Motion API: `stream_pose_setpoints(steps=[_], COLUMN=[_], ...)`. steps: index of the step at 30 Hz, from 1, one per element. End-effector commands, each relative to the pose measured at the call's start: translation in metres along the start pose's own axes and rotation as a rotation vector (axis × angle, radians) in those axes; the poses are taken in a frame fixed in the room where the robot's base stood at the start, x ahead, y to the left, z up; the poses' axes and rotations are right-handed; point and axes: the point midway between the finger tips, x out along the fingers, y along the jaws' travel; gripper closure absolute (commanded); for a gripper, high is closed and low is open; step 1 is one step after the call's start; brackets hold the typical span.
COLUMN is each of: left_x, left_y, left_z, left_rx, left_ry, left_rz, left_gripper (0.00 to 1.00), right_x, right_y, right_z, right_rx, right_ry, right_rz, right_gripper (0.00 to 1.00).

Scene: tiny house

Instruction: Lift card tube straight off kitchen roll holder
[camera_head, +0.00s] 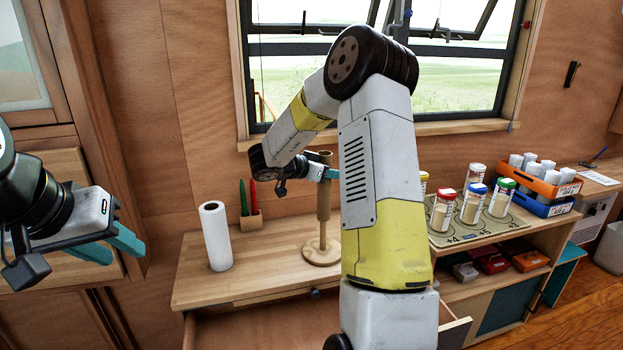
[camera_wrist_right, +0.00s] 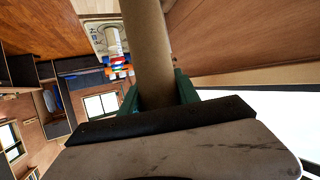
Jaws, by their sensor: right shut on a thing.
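The brown card tube (camera_head: 323,201) stands upright above the round wooden base of the kitchen roll holder (camera_head: 321,257). Its lower end is clear of the base, and a thinner post shows below it. I cannot tell how much of the post is inside. My right gripper (camera_head: 327,173) is shut on the tube's upper part; my right arm hides some of it. In the right wrist view the tube (camera_wrist_right: 148,45) runs between the teal fingers (camera_wrist_right: 160,95). My left gripper (camera_head: 112,245) is open and empty, at the left beside the counter.
A white kitchen roll (camera_head: 216,237) stands left on the wooden counter (camera_head: 193,283). A small wooden block (camera_head: 250,221) holds a green and a red item behind it. Lidded jars (camera_head: 472,203) stand on a mat at the right. An open drawer (camera_head: 260,325) is below.

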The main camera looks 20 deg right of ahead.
Motion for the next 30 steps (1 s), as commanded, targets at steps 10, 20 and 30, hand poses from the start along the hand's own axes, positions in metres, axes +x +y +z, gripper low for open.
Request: stream_pose_setpoints(steps=[10, 20, 30], left_x=[0.000, 0.000, 0.000], left_y=[0.000, 0.000, 0.000], left_z=[0.000, 0.000, 0.000], left_rx=[0.000, 0.000, 0.000], left_ry=[0.000, 0.000, 0.000], left_rz=[0.000, 0.000, 0.000], left_gripper=[0.64, 0.64, 0.64], right_x=[-0.010, -0.015, -0.016], right_y=[0.000, 0.000, 0.000], right_z=[-0.024, -0.036, -0.039], right_rx=[0.003, 0.001, 0.002], right_ry=[0.001, 0.000, 0.001], right_rz=[-0.001, -0.001, -0.001], right_gripper=[0.99, 0.99, 0.99])
